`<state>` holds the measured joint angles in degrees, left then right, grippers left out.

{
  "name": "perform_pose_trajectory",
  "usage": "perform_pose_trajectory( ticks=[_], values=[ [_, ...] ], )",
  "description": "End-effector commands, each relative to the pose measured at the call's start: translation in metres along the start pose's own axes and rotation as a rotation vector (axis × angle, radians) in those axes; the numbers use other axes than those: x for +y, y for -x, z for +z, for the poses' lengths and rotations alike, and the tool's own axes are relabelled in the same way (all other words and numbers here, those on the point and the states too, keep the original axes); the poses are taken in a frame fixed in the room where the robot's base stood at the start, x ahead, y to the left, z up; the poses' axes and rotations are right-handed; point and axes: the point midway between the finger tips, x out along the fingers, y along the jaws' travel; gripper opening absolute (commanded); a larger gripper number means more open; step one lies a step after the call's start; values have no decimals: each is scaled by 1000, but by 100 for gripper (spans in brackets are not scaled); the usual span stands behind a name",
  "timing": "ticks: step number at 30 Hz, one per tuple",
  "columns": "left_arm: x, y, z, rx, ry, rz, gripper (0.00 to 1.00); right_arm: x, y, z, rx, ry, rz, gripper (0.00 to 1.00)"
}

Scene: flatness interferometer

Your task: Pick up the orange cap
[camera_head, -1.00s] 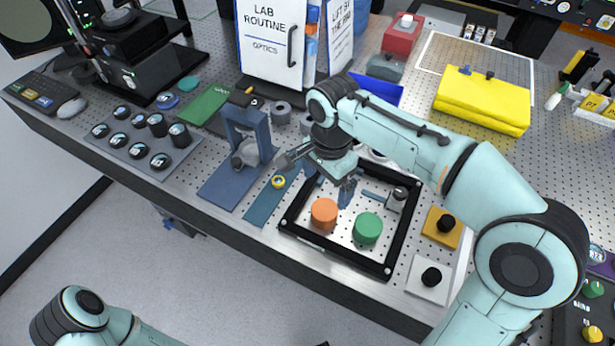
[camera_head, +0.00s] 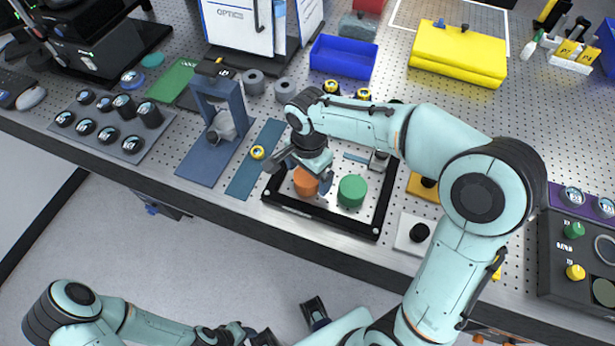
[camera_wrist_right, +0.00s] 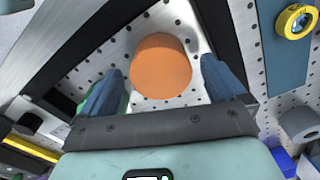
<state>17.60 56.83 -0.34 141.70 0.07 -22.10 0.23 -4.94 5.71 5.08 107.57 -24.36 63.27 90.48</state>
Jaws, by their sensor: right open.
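The orange cap (camera_head: 305,182) stands on the perforated bench top inside a black frame, left of the green cap (camera_head: 352,191). In the right wrist view the orange cap (camera_wrist_right: 161,68) shows between and just beyond the two blue fingers, with gaps on both sides. My right gripper (camera_head: 304,172) is open above the cap, partly hiding it, and holds nothing. A sliver of the green cap (camera_wrist_right: 124,104) shows behind the left finger in the right wrist view. My left gripper (camera_head: 250,336) is low at the bottom edge, away from the bench; its jaws are not clear.
The black frame (camera_head: 318,226) surrounds both caps closely. A blue stand (camera_head: 212,160) and a teal strip with a yellow ring (camera_head: 257,152) lie to the left. A white plate with a black knob (camera_head: 419,232) is to the right. A blue bin (camera_head: 343,58) stands behind.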

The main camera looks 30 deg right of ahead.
Motion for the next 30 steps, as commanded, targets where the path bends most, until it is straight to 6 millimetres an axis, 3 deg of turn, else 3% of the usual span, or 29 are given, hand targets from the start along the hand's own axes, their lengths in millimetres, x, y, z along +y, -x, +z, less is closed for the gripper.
perform_pose_trajectory(
  ticks=[4,12,17,18,30],
  values=[
    [-1,-2,0,-1,0,0,43,0,-17,0,1,1,0,97],
    [-1,-2,0,-1,0,0,43,-1,-19,0,1,1,-1,97],
    [-1,-2,0,-1,0,0,43,-1,-19,0,1,1,-1,45],
    [-1,-2,0,-1,0,0,43,-1,-19,0,1,1,-1,42],
    [0,-1,0,0,0,0,43,-1,-11,0,1,0,-5,42]
  ],
)
